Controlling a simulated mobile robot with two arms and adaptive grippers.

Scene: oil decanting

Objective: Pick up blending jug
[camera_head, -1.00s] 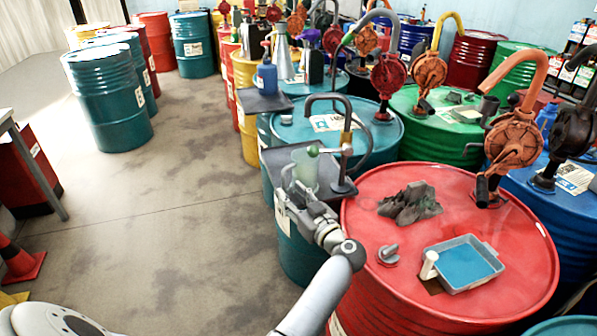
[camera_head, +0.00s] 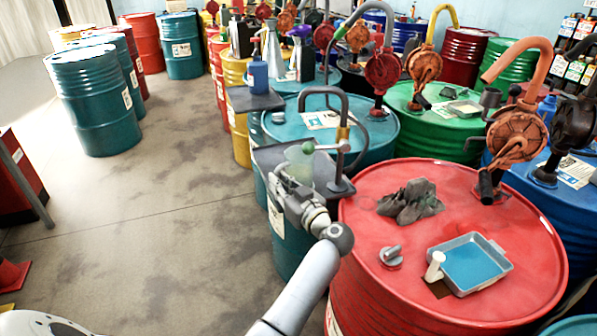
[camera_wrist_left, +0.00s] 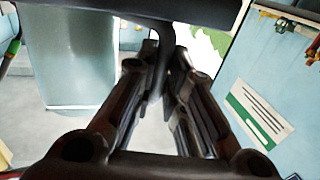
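The blending jug (camera_head: 299,165) is a pale, see-through greenish vessel in the head view. It stands upright at the dark shelf (camera_head: 262,158) on the rim of a teal drum, under a dark pump spout with a green tip. My left gripper (camera_head: 287,186) is right at the jug's near side and hides its lower part. In the left wrist view my two dark fingers (camera_wrist_left: 166,75) are a small gap apart, with a dark curved piece (camera_wrist_left: 161,45) between their tips. Whether they clamp it is unclear. My right gripper is out of view.
A red drum (camera_head: 455,290) at the right carries a dark cloth (camera_head: 410,203) and a grey tray (camera_head: 505,262) of blue liquid. A blue bottle (camera_head: 257,75) stands on another shelf behind. Many drums with hand pumps crowd the back.

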